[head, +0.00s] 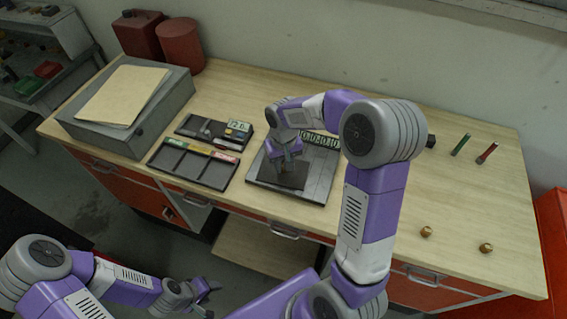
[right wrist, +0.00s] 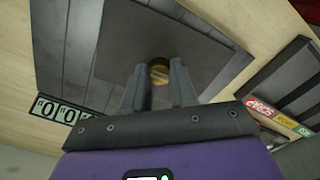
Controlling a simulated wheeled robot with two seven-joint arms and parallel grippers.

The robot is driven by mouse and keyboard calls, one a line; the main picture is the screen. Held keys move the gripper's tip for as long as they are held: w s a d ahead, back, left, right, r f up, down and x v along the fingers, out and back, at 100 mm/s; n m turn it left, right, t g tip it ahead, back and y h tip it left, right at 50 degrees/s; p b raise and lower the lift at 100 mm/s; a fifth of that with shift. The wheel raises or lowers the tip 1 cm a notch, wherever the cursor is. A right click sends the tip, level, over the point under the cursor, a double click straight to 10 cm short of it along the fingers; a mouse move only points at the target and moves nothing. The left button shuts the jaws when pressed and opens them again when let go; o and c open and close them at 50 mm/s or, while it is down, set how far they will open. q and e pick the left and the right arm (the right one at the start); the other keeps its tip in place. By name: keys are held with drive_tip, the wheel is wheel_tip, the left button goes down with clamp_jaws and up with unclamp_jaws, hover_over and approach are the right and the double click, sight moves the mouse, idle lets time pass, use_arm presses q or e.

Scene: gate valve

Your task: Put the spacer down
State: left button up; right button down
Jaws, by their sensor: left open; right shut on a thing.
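My right gripper (head: 288,166) is over the dark pad (head: 296,180) on the grey plate (head: 262,170). In the right wrist view its fingers (right wrist: 157,80) are shut on a small brass-coloured round spacer (right wrist: 159,72) held at the fingertips. The dark pad (right wrist: 205,60) lies right behind the spacer in that view; I cannot tell if they touch. The fingers partly hide the spacer, and the head view does not show it clearly. My left gripper (head: 210,292) is open and empty, low in front of the bench.
A compartment tray (head: 193,181) with coloured labels, one reading SCRAP, lies left of the plate. Behind it is a dark tray (head: 190,131) with a display. Two brass pieces (head: 426,231) (head: 485,248) and green and red cylinders (head: 460,145) (head: 487,153) stand on the right.

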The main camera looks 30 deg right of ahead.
drive_tip(key=shift+f, duration=0.15)
drive_tip(key=c, duration=0.9)
unclamp_jaws()
drive_tip(key=shift+r, duration=0.3)
wheel_tip(320, 180, up, 12)
drive_tip(key=p, duration=0.1)
drive_tip(key=shift+p, duration=0.35)
drive_tip(key=shift+f, duration=0.1)
